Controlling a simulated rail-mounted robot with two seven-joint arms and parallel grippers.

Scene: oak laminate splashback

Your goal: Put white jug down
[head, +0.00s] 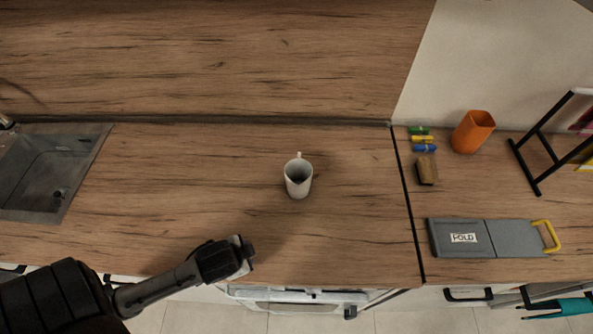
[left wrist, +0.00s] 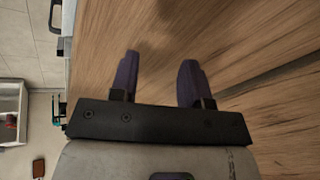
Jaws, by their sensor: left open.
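The white jug (head: 298,179) stands upright on the oak worktop (head: 190,190) in the head view, near the middle, with its handle towards the splashback. My left gripper (head: 248,254) is at the front edge of the worktop, to the left of the jug and nearer to me, apart from it. In the left wrist view the two fingers of my left gripper (left wrist: 158,82) are spread with nothing between them, over bare wood. The jug does not show in that view. My right gripper is not in either view.
A sink (head: 45,170) is at the left. At the right are an orange cup (head: 473,132), several coloured markers (head: 423,139), a brown block (head: 427,169), a grey folding board (head: 490,239) and a black rack (head: 540,150). The worktop around the jug is clear.

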